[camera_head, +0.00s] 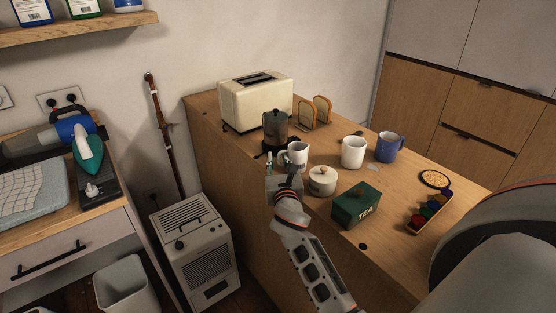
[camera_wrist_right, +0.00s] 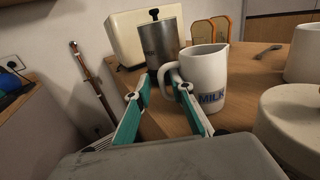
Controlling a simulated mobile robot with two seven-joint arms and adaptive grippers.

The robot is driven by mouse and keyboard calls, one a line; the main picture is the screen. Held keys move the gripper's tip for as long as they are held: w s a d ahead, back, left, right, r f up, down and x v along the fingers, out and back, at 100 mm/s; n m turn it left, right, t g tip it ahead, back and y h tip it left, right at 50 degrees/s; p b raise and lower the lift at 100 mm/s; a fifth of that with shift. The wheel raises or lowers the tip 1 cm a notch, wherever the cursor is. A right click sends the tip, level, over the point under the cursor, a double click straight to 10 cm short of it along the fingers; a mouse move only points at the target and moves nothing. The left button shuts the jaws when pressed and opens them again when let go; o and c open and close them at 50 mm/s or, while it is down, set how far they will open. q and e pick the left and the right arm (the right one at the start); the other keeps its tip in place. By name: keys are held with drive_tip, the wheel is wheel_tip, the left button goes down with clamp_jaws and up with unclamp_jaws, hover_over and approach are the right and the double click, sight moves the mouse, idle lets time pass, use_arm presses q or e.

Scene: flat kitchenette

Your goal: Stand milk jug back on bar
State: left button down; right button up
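The milk jug (camera_head: 298,152) is white and stands upright on the wooden bar (camera_head: 230,160), near its left edge. In the right wrist view the jug (camera_wrist_right: 207,80) shows blue "MILK" lettering, and its handle points left toward my fingers. My right gripper (camera_wrist_right: 160,84) is open, its two teal-sided fingers spread. The right fingertip overlaps the handle in the picture; I cannot tell whether it touches. In the head view my right gripper (camera_head: 286,170) is just in front of the jug. My left gripper is in neither view.
A moka pot or canister (camera_head: 275,128) stands close behind the jug, with a toaster (camera_head: 256,100) beyond. A lidded pot (camera_head: 322,181), a green tea tin (camera_head: 356,205), a white mug (camera_head: 353,152) and a blue mug (camera_head: 390,147) stand to the right.

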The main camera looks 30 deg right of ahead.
drive_tip(key=shift+r, duration=0.2)
drive_tip(key=v, duration=1.2)
drive_tip(key=s+a+f+m+g+y, duration=0.1)
drive_tip(key=s+a+f+m+y, duration=0.2)
drive_tip(key=f+m, duration=0.6)
drive_tip(key=s+a+f+m+g+y, duration=0.2)
drive_tip(key=s+a+f+m+y, duration=0.2)
drive_tip(key=s+a+f+m, duration=0.3)
drive_tip(key=s+a+f+m+g+y, duration=0.2)
drive_tip(key=s+a+f+m, duration=0.3)
drive_tip(key=s+f+m, duration=0.5)
drive_tip(key=shift+s+f+m+y, duration=0.25)
drive_tip(key=shift+f+m+y, duration=0.05)
drive_tip(key=shift+f+y, duration=0.55)
drive_tip(key=shift+a, duration=0.1)
